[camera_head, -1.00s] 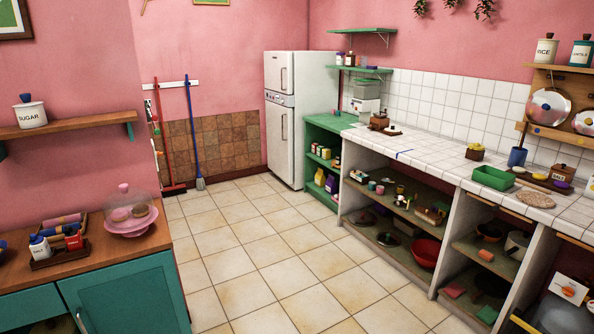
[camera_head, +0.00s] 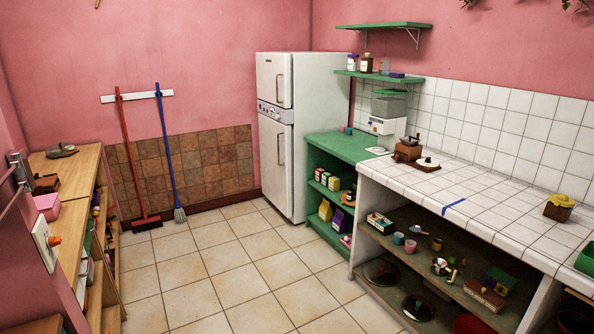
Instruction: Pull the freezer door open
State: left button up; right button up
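The white fridge (camera_head: 303,140) stands in the far corner, left of the green shelf unit. Its upper, smaller door, the freezer door (camera_head: 273,80), is closed and has a vertical handle near its right edge. A control strip with a dial sits below it. The taller lower door (camera_head: 275,168) is closed too, with its own vertical handle. The fridge is some way off across the tiled floor. Neither of my grippers is in view.
Open tiled floor (camera_head: 235,268) leads up to the fridge. A wooden shelf unit (camera_head: 75,190) stands on the left. A white tiled counter (camera_head: 470,200) with open shelves and a green shelf unit (camera_head: 335,150) line the right. A red broom (camera_head: 130,160) and a blue broom (camera_head: 167,150) hang on the back wall.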

aim_at(273, 72)
jog(key=i, duration=2.2)
jog(key=i+l, duration=0.1)
jog(key=i, duration=2.1)
jog(key=j+u, duration=0.05)
jog(key=j, duration=0.05)
